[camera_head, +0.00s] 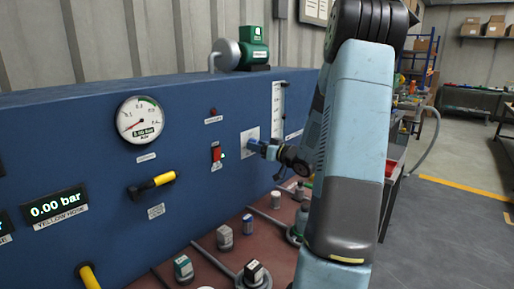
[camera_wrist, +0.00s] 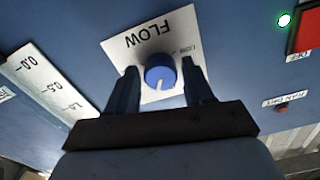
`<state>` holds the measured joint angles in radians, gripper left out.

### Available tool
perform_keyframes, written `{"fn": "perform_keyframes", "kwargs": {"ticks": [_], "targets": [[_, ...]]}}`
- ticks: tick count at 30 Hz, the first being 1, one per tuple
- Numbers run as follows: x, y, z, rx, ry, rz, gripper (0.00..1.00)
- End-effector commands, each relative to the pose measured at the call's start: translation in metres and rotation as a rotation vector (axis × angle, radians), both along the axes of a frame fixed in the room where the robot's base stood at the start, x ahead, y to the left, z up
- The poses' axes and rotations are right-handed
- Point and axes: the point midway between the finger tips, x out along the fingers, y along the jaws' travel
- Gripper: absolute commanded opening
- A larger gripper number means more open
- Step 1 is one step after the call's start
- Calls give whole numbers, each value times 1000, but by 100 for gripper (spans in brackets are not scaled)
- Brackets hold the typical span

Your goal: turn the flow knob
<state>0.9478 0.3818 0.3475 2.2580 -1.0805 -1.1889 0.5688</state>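The flow knob (camera_wrist: 160,73) is a blue round knob with a white pointer mark, set on a white plate (camera_wrist: 128,43) labelled FLOW. In the wrist view it sits between the two dark fingers of my gripper (camera_wrist: 160,84), which are open with a gap on each side of the knob. In the head view my gripper (camera_head: 262,147) reaches the white plate (camera_head: 250,137) on the blue panel from the right. The knob itself is hidden there by the gripper.
The blue panel (camera_head: 95,160) carries a round gauge (camera_head: 140,120), a yellow-handled valve (camera_head: 152,185), a red switch (camera_head: 216,153) and a flow scale (camera_head: 278,105). The red switch (camera_wrist: 305,30) is close in the wrist view too. Several small fittings stand on the reddish bench (camera_head: 210,262) below.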

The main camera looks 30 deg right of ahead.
Motion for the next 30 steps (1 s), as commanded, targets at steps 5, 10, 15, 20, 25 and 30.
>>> {"fn": "perform_keyframes", "kwargs": {"ticks": [5,10,15,20,25,30], "targets": [[0,0,0,0,0,0,34],[0,0,0,0,0,0,18],[0,0,0,-5,-2,1,9],[0,1,0,-72,-27,2,9],[0,1,0,-123,-45,2,9],[0,1,0,-125,-45,1,9]]}}
